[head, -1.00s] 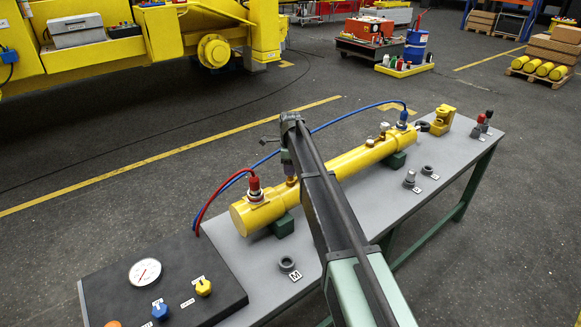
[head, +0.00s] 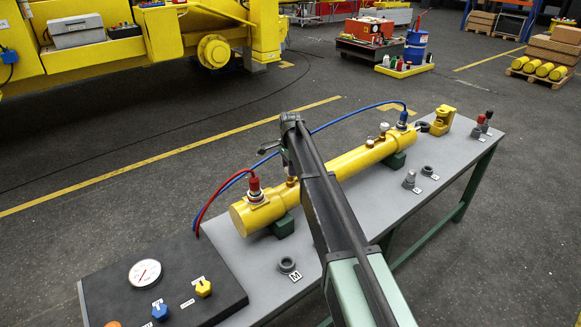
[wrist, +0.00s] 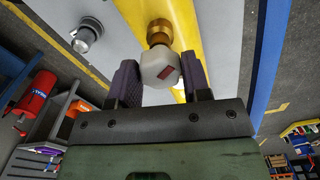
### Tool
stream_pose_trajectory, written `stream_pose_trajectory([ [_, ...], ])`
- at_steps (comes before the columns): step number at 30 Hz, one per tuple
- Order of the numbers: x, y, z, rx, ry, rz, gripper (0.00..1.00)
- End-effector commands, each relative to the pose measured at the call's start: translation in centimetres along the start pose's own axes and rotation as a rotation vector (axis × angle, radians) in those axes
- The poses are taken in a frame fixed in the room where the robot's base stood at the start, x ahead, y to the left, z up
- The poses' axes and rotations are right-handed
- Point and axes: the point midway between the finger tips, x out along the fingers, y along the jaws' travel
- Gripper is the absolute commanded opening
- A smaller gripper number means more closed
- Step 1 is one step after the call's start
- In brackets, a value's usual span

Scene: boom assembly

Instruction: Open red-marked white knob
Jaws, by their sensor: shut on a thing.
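The white knob (wrist: 160,70) with a red mark on its face sits on a brass stem (wrist: 159,32) in the wrist view. My gripper (wrist: 160,78) has its two dark fingers on either side of the knob and is shut on it. The stem rises from the yellow cylinder (wrist: 194,28), which lies on the bench in the head view (head: 348,163). In the head view my gripper (head: 288,158) is over the near half of the cylinder, above a brass fitting (head: 291,180). My arm hides part of the cylinder, and the knob is not clearly visible there.
Red and blue hoses (head: 337,118) arch beside the cylinder. A second pale knob (head: 384,127) stands toward its far end. A black panel with a gauge (head: 145,272) is at the near left. Grey fittings (head: 409,179) stand on the grey bench (head: 375,205).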

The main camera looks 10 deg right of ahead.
Motion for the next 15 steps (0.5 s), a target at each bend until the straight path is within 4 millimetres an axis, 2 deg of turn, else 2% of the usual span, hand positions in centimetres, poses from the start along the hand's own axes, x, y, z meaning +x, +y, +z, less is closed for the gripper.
stream_pose_trajectory([
  [15,0.01,0.02,0.01,-0.487,0.000,0.001,0.20],
])
